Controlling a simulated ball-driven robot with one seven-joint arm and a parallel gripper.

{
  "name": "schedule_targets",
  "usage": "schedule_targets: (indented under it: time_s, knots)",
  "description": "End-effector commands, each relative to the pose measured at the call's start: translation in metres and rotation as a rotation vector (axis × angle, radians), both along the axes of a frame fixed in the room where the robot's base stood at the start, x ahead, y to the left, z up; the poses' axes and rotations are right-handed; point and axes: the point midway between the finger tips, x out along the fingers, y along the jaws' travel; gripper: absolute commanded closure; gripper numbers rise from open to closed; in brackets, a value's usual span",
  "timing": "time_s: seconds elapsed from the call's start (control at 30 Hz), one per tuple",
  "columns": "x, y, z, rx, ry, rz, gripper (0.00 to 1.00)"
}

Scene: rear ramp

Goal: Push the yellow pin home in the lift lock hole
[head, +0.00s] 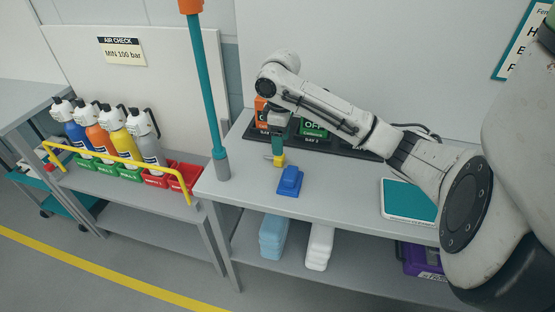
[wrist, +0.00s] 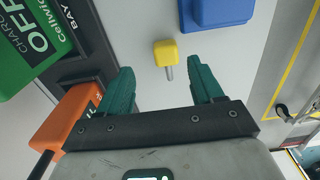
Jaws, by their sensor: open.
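The yellow pin (head: 279,161) is on the grey bench top, just under my gripper in the head view. In the wrist view the pin (wrist: 166,53) shows a yellow block-like head and a short grey shank pointing toward the gripper. My gripper (head: 277,146) points down over the bench; in the wrist view its teal fingers (wrist: 163,82) are spread apart, with nothing between them. The pin lies beyond the fingertips, around the middle of the gap, and no contact shows. I cannot make out the lift lock hole in either view.
A blue block-shaped object (head: 290,181) sits close to the pin. A teal pole (head: 203,80) stands at the bench's left end. A dark charger dock with orange and green packs (head: 313,129) lines the back. A teal-topped tray (head: 407,200) is at right. Bench top between is clear.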

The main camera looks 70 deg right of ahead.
Motion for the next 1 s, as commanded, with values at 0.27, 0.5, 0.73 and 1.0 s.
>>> schedule_targets:
  time_s: [0.27, 0.5, 0.73, 1.0]
  knots:
    - [0.002, 0.004, -0.022, 0.001, 0.001, 0.001, 0.34]
    - [0.004, 0.008, -0.053, 0.001, 0.000, 0.000, 0.34]
    - [0.004, 0.008, -0.059, 0.000, -0.003, 0.001, 0.34]
    - [0.004, 0.008, -0.059, 0.000, -0.002, 0.001, 0.51]
